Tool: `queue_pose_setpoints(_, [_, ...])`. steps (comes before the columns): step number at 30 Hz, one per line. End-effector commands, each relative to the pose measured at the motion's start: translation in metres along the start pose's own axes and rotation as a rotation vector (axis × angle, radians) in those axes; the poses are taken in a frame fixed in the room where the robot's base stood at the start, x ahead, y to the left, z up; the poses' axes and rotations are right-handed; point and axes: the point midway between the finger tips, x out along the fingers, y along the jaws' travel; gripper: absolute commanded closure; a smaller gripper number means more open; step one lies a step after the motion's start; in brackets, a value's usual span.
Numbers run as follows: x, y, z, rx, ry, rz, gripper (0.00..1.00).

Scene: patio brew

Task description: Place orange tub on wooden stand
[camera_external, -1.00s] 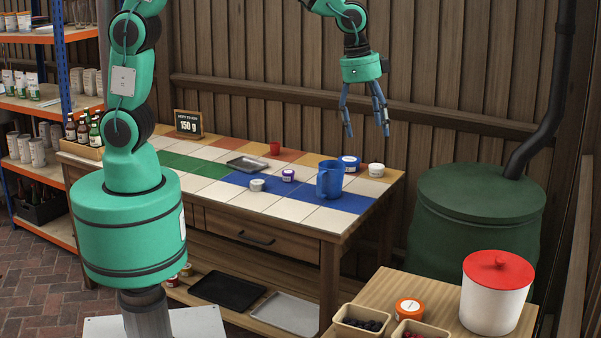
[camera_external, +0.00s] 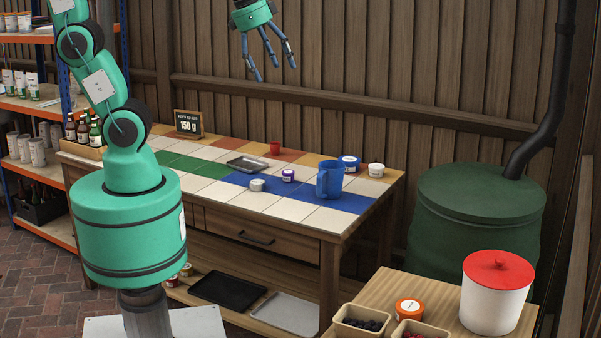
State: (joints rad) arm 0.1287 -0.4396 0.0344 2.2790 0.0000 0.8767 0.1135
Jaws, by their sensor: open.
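The orange tub (camera_external: 408,310), with a pale label on its lid, sits upright on a wooden-topped stand (camera_external: 385,288) at the bottom right. The stand is cut off by the picture's lower edge. My gripper (camera_external: 276,73) is open and empty, its fingers pointing down. It is high in front of the wooden fence, above the tiled bench, and well apart from the tub and the stand.
A white bucket with a red lid (camera_external: 498,290) and boxes of berries (camera_external: 362,321) share the stand. The tiled bench (camera_external: 225,190) holds a blue jug (camera_external: 330,180), small tubs and a tray. A green barrel (camera_external: 478,215) stands behind the stand.

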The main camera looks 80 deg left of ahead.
Motion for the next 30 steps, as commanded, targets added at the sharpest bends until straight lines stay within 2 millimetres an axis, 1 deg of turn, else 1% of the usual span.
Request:
queue_pose_setpoints(1, [-0.007,-0.005,0.013,-0.024,0.013,-0.007,0.22])
queue_pose_setpoints(9, [-0.03,-0.019,0.078,-0.144,0.062,-0.039,0.22])
queue_pose_setpoints(12, [-0.034,-0.022,0.098,-0.179,0.078,-0.048,0.22])
queue_pose_setpoints(15, [-0.036,-0.023,0.112,-0.206,0.088,-0.055,0.22])
queue_pose_setpoints(18, [-0.037,-0.024,0.12,-0.222,0.095,-0.059,0.22])
queue_pose_setpoints(21, [-0.037,-0.024,0.124,-0.229,0.097,-0.061,0.22])
queue_pose_setpoints(30, [-0.037,-0.024,0.124,-0.23,0.097,-0.061,0.22])
